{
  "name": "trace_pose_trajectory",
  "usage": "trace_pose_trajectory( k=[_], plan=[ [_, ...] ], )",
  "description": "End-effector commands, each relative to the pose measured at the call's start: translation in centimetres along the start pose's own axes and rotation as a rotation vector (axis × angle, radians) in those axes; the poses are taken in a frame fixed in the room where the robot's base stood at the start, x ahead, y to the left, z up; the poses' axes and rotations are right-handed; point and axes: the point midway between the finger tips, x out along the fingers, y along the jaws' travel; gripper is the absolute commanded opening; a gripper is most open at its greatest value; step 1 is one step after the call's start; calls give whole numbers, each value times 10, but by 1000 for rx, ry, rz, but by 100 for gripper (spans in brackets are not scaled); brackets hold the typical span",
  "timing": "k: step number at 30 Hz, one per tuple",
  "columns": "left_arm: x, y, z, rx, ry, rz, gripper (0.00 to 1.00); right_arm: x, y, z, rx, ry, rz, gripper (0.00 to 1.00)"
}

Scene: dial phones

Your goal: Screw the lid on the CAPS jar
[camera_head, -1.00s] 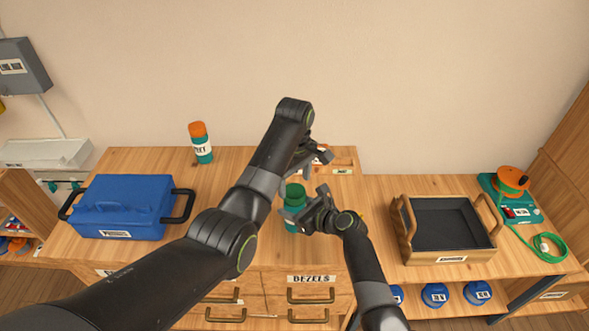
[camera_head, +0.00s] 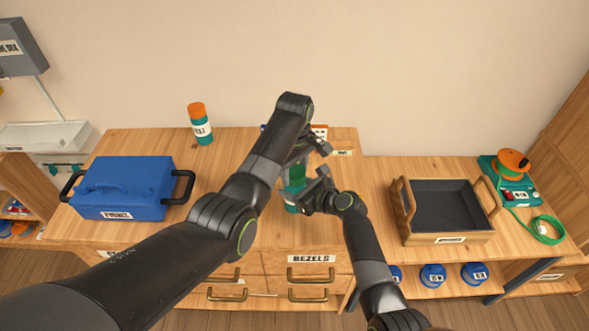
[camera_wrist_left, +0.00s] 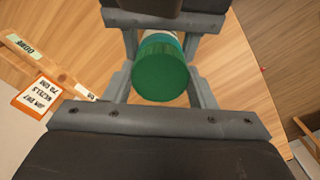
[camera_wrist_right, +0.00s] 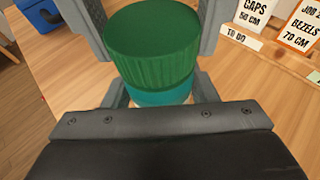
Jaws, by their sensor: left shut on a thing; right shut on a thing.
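The teal jar (camera_head: 292,198) stands upright near the front of the wooden counter; its label is hidden. The ribbed green lid (camera_wrist_right: 155,45) sits on top of it, and it also shows in the left wrist view (camera_wrist_left: 160,70). How far it is threaded cannot be told. My left gripper (camera_head: 300,160) is over the jar from above and behind, shut on the green lid. My right gripper (camera_head: 306,198) comes in from the right, shut on the jar body (camera_wrist_right: 165,95) below the lid.
A blue toolbox (camera_head: 125,188) stands left, an orange-capped bottle (camera_head: 200,125) behind it. An open wooden crate (camera_head: 450,238) and an orange reel (camera_head: 513,162) stand right. Cards reading CAPS (camera_wrist_right: 257,12) and BEZELS (camera_wrist_right: 303,25) stand behind the jar. Counter around the jar is clear.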

Motion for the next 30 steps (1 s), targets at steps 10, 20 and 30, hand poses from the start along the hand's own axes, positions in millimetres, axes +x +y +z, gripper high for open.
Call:
trace_pose_trajectory(
  k=[10,20,30],
  plan=[
    [0,0,0,264,0,0,23,0,0,0,1,0,0,0],
    [0,0,0,790,0,-1,23,0,0,0,1,0,0,0],
    [1,0,0,1331,1,-1,23,0,0,0,0,0,0,0]
  ],
)
